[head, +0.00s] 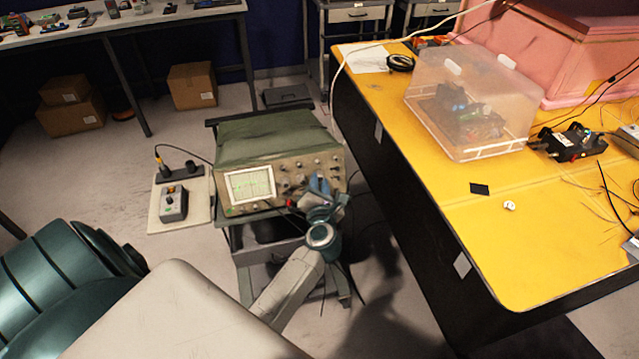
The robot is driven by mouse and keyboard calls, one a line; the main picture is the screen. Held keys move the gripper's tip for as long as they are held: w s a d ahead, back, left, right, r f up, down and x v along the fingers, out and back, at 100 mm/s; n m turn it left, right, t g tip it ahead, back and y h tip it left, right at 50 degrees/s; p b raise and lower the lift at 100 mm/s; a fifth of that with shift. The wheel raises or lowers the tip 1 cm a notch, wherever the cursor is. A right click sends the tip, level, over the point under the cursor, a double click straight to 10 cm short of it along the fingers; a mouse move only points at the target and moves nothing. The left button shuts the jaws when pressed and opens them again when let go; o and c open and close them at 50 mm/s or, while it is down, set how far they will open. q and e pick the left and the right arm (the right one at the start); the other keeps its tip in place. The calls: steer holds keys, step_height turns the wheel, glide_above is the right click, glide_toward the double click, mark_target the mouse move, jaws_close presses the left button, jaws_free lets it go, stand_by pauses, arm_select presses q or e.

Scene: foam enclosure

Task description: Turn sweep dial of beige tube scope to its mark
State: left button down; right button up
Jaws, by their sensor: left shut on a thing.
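The beige tube scope (277,161) has a green top and a lit screen (251,185) with a trace at the left of its front panel. It stands on a grey cart. My left gripper (319,188) reaches up from below to the right part of the panel, among the knobs. It is shut on a knob there, which I take for the sweep dial; its fingers hide the dial and its mark. Other small knobs show above and left of the fingers. My right gripper is not in view.
Cardboard boxes (192,86) lie on the floor behind.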

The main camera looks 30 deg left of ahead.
arm_select(q)
steer(key=c, duration=1.6)
jaws_free()
steer(key=shift+a, duration=0.1)
steer(key=shift+o, duration=0.2)
steer(key=b+v, duration=0.2)
steer(key=v, duration=0.8)
steer(key=shift+s+d, duration=0.25)
steer(key=shift+s, duration=0.1)
